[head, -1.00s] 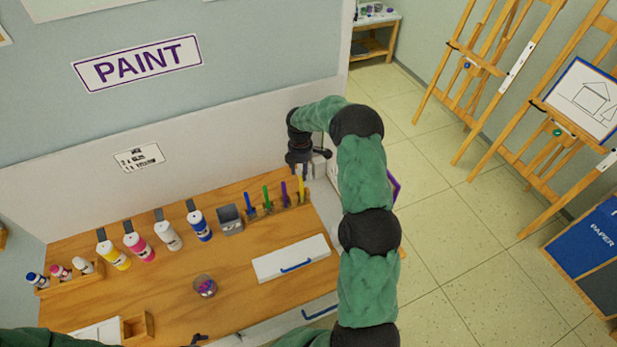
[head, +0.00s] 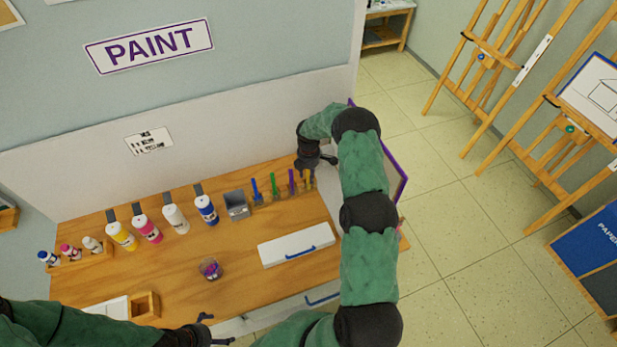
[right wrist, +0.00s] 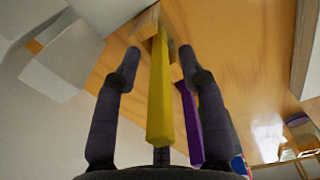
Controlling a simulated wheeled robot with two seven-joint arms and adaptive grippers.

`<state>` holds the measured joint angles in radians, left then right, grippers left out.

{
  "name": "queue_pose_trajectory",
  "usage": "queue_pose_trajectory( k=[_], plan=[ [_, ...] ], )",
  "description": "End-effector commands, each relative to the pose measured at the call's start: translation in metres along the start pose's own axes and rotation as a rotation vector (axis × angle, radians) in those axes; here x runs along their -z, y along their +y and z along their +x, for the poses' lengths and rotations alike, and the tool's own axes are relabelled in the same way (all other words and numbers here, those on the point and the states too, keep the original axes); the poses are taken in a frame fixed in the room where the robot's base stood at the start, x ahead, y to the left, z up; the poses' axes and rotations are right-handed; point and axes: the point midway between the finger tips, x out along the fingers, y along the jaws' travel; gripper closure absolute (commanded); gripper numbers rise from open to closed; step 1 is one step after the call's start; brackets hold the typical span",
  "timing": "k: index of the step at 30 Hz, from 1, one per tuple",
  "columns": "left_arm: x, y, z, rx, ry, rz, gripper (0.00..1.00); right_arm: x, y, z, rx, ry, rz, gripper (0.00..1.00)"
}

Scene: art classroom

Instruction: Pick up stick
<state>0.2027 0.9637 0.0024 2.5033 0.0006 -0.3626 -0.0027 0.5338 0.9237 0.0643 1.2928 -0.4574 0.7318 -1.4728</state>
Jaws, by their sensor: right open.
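A yellow stick (head: 308,179) stands at the right end of a row in a wooden holder at the back right of the table. Purple (head: 292,181), green (head: 274,184) and blue (head: 256,189) sticks stand to its left. My right gripper (head: 309,165) is at the yellow stick. In the right wrist view the yellow stick (right wrist: 160,90) lies between the two open fingers of my right gripper (right wrist: 159,52), with gaps on both sides. The purple stick (right wrist: 190,120) is close by the right finger. My left gripper (head: 212,330) shows only partly at the bottom edge.
A white box with a blue handle (head: 296,243) and a small jar (head: 210,269) are in front. A wall panel (head: 260,125) rises behind the table.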

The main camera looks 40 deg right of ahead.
Motion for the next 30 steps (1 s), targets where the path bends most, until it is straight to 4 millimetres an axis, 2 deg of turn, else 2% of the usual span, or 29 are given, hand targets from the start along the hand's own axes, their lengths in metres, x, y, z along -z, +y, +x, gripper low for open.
queue_pose_trajectory(
  k=[9, 13, 14, 30],
  plan=[
    [-0.0001, 0.0001, -0.0002, 0.0, 0.0, 0.0, 0.04, -0.0001, 0.0003, 0.0056, -0.001, 0.0, 0.0, 0.59],
    [0.0, 0.0001, -0.0002, 0.0, 0.0, 0.0, 0.04, 0.0, 0.0002, 0.0054, -0.001, 0.0, -0.001, 0.96],
    [0.0, 0.0001, -0.0002, 0.0, 0.0, 0.0, 0.04, 0.0, 0.0002, 0.0054, -0.001, 0.0, -0.001, 1.0],
    [-0.0001, 0.0001, -0.0002, 0.0, 0.0, 0.0, 0.04, 0.0001, 0.0002, 0.0052, -0.001, 0.0, -0.001, 1.0]
  ],
)
